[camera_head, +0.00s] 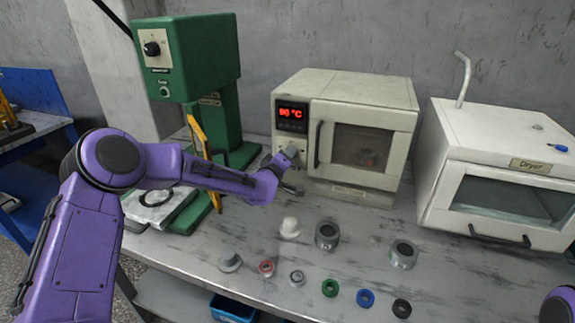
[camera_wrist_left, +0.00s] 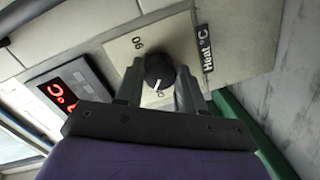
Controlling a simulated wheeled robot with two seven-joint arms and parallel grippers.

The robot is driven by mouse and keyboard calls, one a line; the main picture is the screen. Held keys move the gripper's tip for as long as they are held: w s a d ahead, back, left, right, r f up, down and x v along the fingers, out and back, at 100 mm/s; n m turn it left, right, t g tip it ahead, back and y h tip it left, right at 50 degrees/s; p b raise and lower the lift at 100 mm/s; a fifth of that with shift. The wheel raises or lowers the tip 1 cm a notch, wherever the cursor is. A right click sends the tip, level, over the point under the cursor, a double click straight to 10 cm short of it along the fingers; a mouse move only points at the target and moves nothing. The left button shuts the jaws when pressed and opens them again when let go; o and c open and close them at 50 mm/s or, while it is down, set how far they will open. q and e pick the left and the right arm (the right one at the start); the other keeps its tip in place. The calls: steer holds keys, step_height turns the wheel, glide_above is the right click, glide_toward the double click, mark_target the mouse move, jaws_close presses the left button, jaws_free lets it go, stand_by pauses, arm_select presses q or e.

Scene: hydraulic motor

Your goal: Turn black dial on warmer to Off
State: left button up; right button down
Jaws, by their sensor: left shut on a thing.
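The warmer (camera_head: 388,92) is the cream box with a red lit display (camera_head: 291,116) reading a °C value, its door closed. My left gripper (camera_head: 292,153) is at its front panel, below the display, and hides the dial in the head view. In the left wrist view the black dial (camera_wrist_left: 159,69) sits between the two fingers of my left gripper (camera_wrist_left: 160,84), which is shut on it. The dial's white mark points toward the bottom of the picture. A "90" mark and a "Heat °C" label (camera_wrist_left: 206,48) show beside it; the lettering near the mark is partly hidden.
A dryer (camera_head: 455,150) stands right of the warmer, and a green press (camera_head: 190,60) stands left.

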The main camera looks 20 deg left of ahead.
arm_select(q)
steer(key=shift+f+n+b, duration=0.1)
steer(key=shift+n+b, duration=1.55)
steer(key=shift+n, duration=0.25)
steer(key=o, duration=1)
steer(key=shift+o, duration=0.2)
steer(key=shift+s, duration=0.1)
steer(key=s+b, duration=0.1)
steer(key=s, duration=0.9)
steer(key=shift+s+a+r, duration=0.2)
steer(key=shift+r, duration=0.25)
